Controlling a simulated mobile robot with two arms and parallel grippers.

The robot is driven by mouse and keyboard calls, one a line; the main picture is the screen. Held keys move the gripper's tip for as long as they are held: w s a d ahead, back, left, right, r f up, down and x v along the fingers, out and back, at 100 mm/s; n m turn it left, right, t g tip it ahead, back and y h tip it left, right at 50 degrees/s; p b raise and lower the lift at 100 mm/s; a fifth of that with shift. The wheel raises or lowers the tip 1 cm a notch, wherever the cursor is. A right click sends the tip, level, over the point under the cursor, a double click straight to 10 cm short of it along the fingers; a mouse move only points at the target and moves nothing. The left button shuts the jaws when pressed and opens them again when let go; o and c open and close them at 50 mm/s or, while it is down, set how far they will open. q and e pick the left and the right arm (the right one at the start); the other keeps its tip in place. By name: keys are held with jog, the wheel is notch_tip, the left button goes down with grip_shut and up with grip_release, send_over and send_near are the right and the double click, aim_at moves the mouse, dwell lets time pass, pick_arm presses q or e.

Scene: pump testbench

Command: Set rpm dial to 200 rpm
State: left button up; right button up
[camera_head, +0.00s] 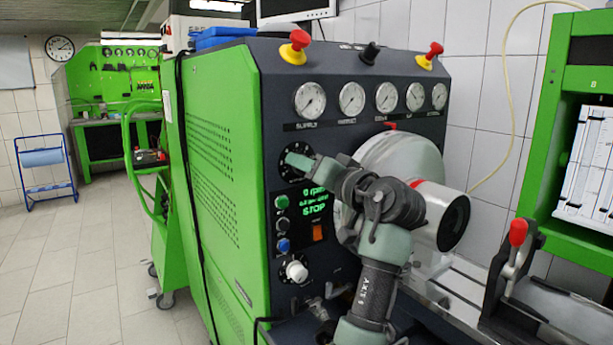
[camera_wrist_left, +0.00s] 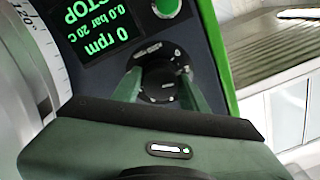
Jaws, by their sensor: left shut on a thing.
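The rpm dial (camera_wrist_left: 160,82) is a black round knob on the dark panel, upside down in the left wrist view. My left gripper (camera_wrist_left: 159,92) has its two green fingers on either side of the knob and is shut on it. In the head view the left gripper (camera_head: 296,160) reaches the upper left of the panel and hides part of the dial. The green display (camera_head: 314,200) reads 0 rpm and STOP; it also shows in the left wrist view (camera_wrist_left: 102,28). My right gripper is not in view.
Below the dial are a green button (camera_head: 281,202), a black button, a blue button (camera_head: 283,245), an orange switch (camera_head: 317,232) and a white knob (camera_head: 297,271). A large pale drum (camera_head: 400,160) stands close right of the gripper.

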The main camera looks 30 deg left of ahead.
pick_arm(q)
jog(key=shift+f+n, duration=0.2)
jog(key=shift+n, duration=0.2)
jog(key=o, duration=1.2)
jog(key=shift+o, duration=0.2)
jog(key=shift+r, duration=0.1)
jog(key=b+v, duration=0.1)
jog(key=v, duration=0.7)
jog(key=shift+a, duration=0.1)
